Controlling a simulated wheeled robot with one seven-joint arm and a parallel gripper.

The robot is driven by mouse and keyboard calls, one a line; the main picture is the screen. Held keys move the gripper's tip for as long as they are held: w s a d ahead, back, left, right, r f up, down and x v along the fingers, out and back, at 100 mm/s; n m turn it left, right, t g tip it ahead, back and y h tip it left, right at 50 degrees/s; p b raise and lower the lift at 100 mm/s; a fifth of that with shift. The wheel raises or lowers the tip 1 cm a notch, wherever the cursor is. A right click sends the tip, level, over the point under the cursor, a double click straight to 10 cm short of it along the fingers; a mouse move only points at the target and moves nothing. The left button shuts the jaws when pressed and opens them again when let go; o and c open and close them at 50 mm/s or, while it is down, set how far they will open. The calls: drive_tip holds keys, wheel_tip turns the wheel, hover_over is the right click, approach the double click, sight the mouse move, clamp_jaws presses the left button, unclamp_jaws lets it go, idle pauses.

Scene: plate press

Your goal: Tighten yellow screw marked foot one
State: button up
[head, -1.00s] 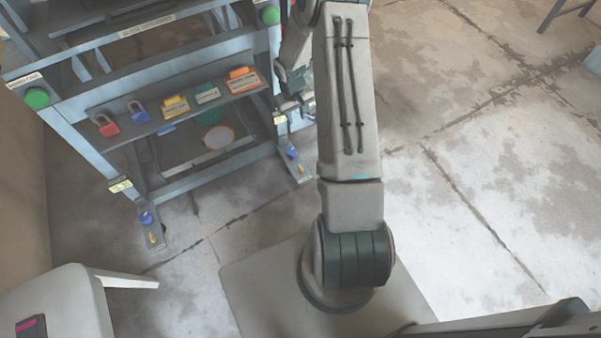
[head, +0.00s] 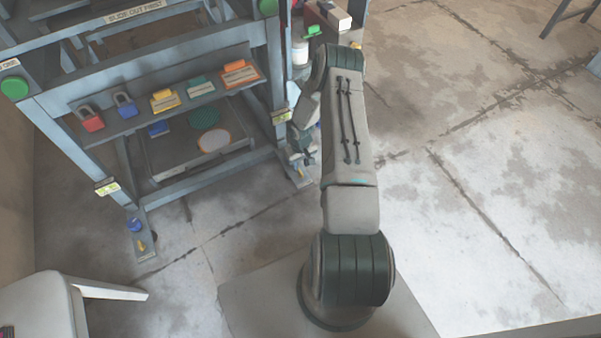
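The press frame stands at left on feet with a blue knob and a small yellow screw. The left foot's yellow screw (head: 141,246) shows clearly beside its blue knob (head: 135,225). Yellow labels are on the left post (head: 107,187) and right post (head: 281,116); their print is too small to read, so I cannot tell which foot is one. My gripper (head: 303,160) points down at the right foot (head: 305,180), over its front end. It hides most of that foot's knob and screw. Contact and finger opening cannot be made out.
A shelf on the frame holds a red padlock (head: 91,120), a blue padlock (head: 126,106) and several coloured tags. A white chair or stool (head: 40,305) stands at lower left. A bottle and boxes (head: 328,15) sit behind my arm.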

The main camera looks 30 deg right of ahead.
sight(300, 172)
drive_tip(key=shift+f+b, duration=0.55)
drive_tip(key=shift+f, duration=1.75)
clamp_jaws()
